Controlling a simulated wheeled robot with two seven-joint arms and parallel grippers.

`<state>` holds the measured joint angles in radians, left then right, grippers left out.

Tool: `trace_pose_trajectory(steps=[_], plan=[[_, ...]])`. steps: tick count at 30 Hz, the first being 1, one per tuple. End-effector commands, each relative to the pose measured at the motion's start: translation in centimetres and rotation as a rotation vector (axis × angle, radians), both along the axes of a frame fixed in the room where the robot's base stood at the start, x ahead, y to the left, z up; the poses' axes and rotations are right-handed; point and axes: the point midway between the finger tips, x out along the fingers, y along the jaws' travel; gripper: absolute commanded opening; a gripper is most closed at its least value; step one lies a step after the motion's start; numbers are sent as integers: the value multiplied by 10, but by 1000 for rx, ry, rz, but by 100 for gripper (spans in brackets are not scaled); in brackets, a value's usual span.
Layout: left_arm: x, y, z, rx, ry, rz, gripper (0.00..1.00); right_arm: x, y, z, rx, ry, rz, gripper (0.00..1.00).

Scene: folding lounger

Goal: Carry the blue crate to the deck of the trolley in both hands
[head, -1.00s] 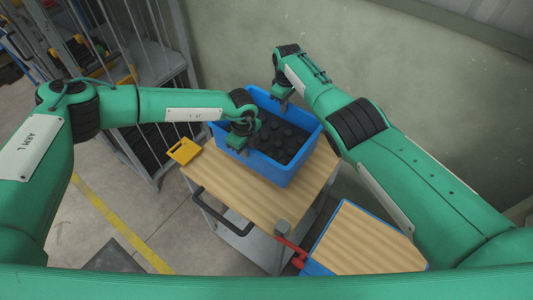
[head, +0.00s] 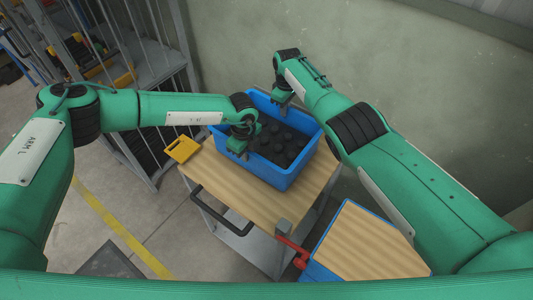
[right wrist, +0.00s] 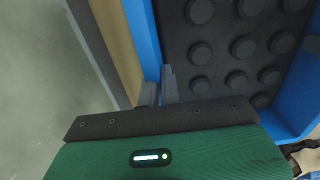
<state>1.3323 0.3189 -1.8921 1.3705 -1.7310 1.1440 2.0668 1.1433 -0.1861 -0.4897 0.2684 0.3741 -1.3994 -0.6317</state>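The blue crate (head: 289,175) sits over the pale wooden deck of the grey trolley (head: 262,208); I cannot tell whether its underside touches the wood. Dark round-studded contents (head: 278,146) fill it. My left gripper (head: 238,149) is at the crate's left wall, its fingers mostly hidden, so its grip is unclear. My right gripper (head: 281,98) is at the far wall. In the right wrist view its two fingers (right wrist: 160,88) stand close together on either side of the crate's blue wall (right wrist: 144,40), shut on it.
A yellow object (head: 182,149) lies at the deck's left corner. A black handle (head: 222,212) is on the trolley's near side. A wood-topped blue unit (head: 362,245) and a red part (head: 292,247) stand close at the lower right. A barred rack (head: 150,60) is at the left, a wall behind.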

Motion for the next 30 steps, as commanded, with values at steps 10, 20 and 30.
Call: trace_pose_trajectory(steps=[10,20,30], plan=[[0,0,-10,0,0,0,20,0,-1,-10,-1,-1,-1,20],[0,0,-9,0,0,0,26,0,0,-10,0,0,0,26],[1,0,44,-2,-2,0,26,0,0,-10,0,0,0,26]])
